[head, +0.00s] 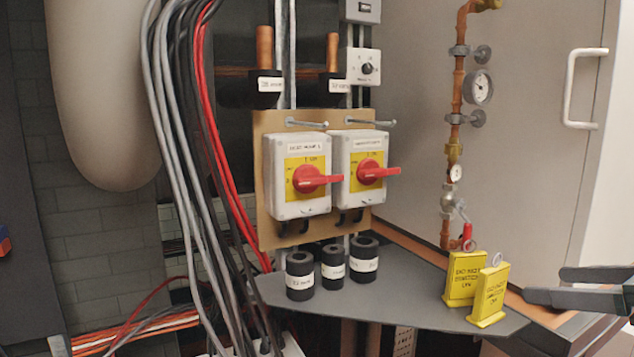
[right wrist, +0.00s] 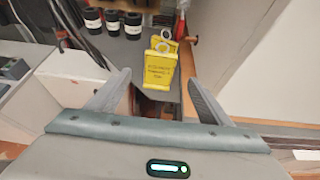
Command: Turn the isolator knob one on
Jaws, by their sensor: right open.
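Two white isolator boxes with yellow faceplates hang side by side on a tan board (head: 262,190). The left isolator has a red knob (head: 309,179) with its handle pointing right, roughly level. The right isolator has a similar red knob (head: 371,173), also pointing right. The small labels above them are hard to read. My right gripper (head: 545,284) comes in from the right edge, open and empty, well to the right of and below the isolators. In the right wrist view its fingers (right wrist: 158,76) are spread, with yellow tags beyond them. My left gripper is not in view.
Two yellow tags (head: 488,296) stand on a grey shelf (head: 410,290) near my right gripper. Several black labelled cylinders (head: 333,262) stand below the isolators. Cables (head: 185,130) hang to the left. A copper pipe with gauges (head: 457,100) runs up the right panel.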

